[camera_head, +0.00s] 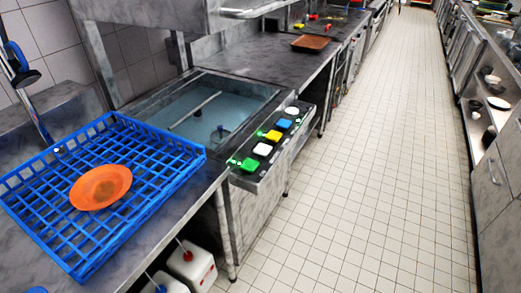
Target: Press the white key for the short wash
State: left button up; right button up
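From near to far these are a green key (249,165), a squarish white key (263,149), a yellow key (273,136), a blue key (284,124) and a paler, rounded white key (291,111). Small green marks show beside some keys. Any lettering is too small to read. Neither of my grippers is in view, and nothing touches the keys.
A blue rack (150,128) with an orange plate (100,187) stands on the left counter. Behind the panel is an open basin (215,105). A brown tray (311,43) lies on the far counter. White canisters (190,265) stand below. The tiled aisle (380,150) is clear.

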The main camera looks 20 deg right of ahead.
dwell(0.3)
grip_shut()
